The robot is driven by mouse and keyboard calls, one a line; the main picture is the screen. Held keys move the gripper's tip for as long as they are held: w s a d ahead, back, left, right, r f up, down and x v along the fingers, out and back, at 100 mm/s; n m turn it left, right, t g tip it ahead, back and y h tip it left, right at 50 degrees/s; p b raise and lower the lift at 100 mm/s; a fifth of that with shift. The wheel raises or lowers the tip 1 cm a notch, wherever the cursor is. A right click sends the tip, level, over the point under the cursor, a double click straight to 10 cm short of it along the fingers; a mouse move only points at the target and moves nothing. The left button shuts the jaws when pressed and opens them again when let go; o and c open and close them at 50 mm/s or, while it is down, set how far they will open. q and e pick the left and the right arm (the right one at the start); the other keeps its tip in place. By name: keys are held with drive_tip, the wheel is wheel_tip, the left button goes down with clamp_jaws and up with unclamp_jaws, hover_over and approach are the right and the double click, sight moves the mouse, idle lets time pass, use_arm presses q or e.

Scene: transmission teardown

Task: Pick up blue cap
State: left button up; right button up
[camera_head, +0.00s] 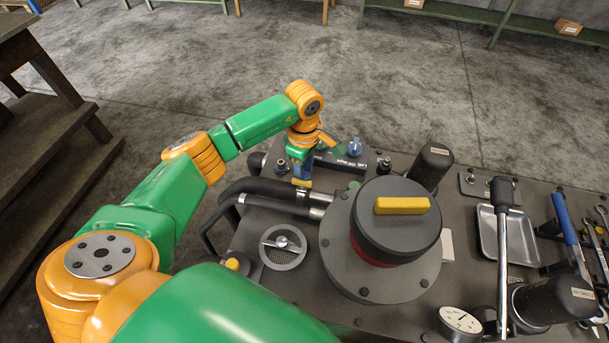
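A small blue cap (355,147) stands on a dark fitting at the far edge of the bench, right of a dark pipe block with white lettering (340,161). My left gripper (302,171) points down left of that cap, close to the pipe block. A second blue part shows directly under my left wrist; I cannot tell whether it is another cap or part of the gripper. The fingers are too small and hidden to tell whether they are open or shut. My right gripper is not in view.
A large round housing with a yellow handle (402,205) stands mid-bench. Black hoses (270,190) run in front of my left gripper. A black cylinder (432,163), metal tray (509,240), long wrench (502,260) and gauge (460,320) lie to the right. Floor beyond the bench is clear.

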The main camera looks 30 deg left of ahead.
use_arm(q)
clamp_jaws()
drive_tip(key=shift+r, duration=0.1)
wheel_tip(320, 180, up, 11)
drive_tip(key=a+m+p, duration=0.2)
drive_tip(key=a+m, duration=0.1)
drive_tip(key=m, duration=0.1)
drive_tip(key=a+f+m+b, duration=0.1)
drive_tip(key=f, duration=0.1)
drive_tip(key=a+f+m+b, duration=0.1)
drive_tip(key=f+m+b, duration=0.1)
drive_tip(key=f, duration=0.1)
drive_tip(key=a+f+m+b, duration=0.1)
drive_tip(key=a+f+m, duration=0.1)
drive_tip(key=shift+w+f, duration=0.3)
drive_tip(key=shift+f, duration=0.1)
